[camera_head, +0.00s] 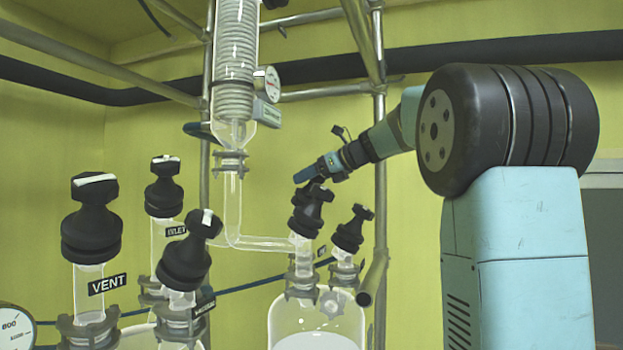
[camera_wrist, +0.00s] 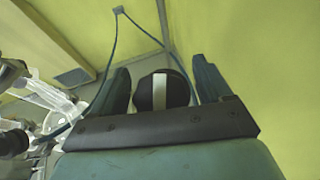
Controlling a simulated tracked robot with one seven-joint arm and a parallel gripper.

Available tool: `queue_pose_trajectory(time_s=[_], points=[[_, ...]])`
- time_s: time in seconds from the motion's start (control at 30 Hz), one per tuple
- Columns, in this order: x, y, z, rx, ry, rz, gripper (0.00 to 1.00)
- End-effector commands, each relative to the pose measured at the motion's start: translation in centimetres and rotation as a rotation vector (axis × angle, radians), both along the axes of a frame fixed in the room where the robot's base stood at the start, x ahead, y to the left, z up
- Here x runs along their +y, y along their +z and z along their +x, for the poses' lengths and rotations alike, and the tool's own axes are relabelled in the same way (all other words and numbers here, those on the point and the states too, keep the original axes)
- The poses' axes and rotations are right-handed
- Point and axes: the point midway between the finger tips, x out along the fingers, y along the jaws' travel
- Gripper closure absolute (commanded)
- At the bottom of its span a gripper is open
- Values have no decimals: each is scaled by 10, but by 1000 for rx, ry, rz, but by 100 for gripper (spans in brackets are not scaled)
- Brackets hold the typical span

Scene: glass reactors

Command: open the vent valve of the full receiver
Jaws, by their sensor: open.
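My gripper (camera_head: 304,177) is open just above a black valve knob (camera_head: 308,208) on the right glass vessel (camera_head: 318,315). In the wrist view a round black knob with a white stripe (camera_wrist: 161,91) shows between the two fingers of my gripper (camera_wrist: 161,66), with a gap on each side. I cannot tell how deep the knob sits between them. The right vessel holds something pale at its visible bottom. A second, smaller black knob (camera_head: 353,228) stands beside it. At the left, a black knob with a white stripe (camera_head: 92,215) carries a VENT label (camera_head: 107,284).
Two more black knobs (camera_head: 164,187) (camera_head: 188,250) stand at the left. A glass condenser (camera_head: 235,65) and its glass pipe (camera_head: 233,205) run down beside my gripper. Metal frame poles (camera_head: 380,150) stand behind. A gauge (camera_head: 14,328) sits at lower left.

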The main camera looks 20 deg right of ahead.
Motion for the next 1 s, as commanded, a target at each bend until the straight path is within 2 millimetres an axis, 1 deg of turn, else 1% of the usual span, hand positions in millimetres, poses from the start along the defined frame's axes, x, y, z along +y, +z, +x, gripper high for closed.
queue_pose_trajectory(time_s=[0.1,0.63,0.87,1.0], points=[[0,0,0,0,0,0,22],[-1,0,0,0,-1,0,73],[-1,0,0,-8,15,-7,73],[-1,0,0,-24,60,-26,73]])
